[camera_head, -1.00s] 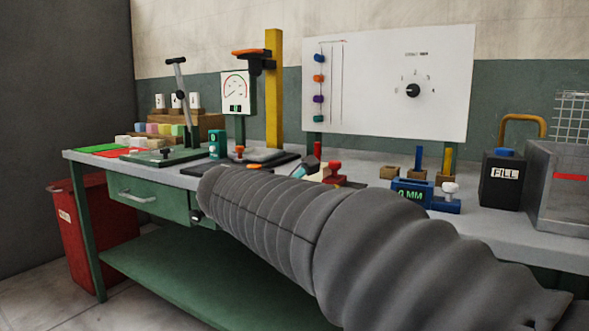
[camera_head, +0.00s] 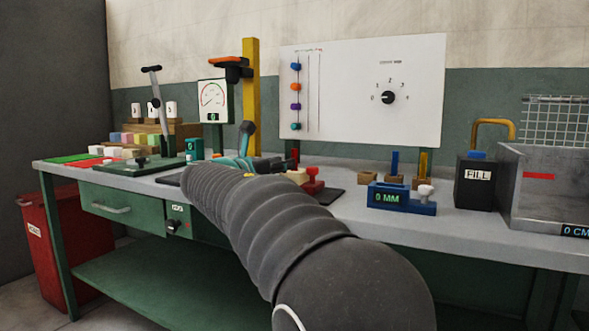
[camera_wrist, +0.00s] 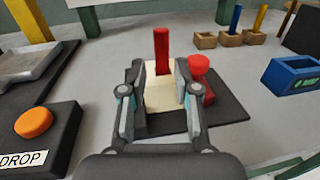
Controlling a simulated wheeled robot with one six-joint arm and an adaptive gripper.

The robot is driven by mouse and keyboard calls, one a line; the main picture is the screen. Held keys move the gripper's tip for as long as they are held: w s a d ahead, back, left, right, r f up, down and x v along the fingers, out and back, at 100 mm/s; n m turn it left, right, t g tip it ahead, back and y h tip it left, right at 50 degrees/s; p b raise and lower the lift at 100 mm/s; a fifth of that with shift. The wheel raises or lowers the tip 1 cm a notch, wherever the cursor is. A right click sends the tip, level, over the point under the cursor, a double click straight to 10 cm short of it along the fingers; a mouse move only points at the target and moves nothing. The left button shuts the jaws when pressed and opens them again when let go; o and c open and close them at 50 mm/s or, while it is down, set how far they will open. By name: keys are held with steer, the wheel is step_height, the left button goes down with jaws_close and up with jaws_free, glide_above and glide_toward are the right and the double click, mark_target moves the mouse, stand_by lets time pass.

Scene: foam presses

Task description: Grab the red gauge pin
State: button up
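My gripper (camera_wrist: 160,72) is open, with one finger on each side of the cream block in the picture and nothing visibly held. The pin appears between the fingertips but farther off.
A red knobbed clamp (camera_wrist: 198,75) stands on a black plate (camera_wrist: 225,108) close to my right finger. Blue (camera_wrist: 235,19) and yellow (camera_wrist: 259,18) pins stand in wooden blocks farther right. A blue gauge (camera_wrist: 292,75) is at right, an orange DROP button (camera_wrist: 33,121) at left.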

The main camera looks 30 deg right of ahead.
steer(key=shift+x, duration=2.85)
steer(key=shift+s+f, duration=0.15)
jaws_close()
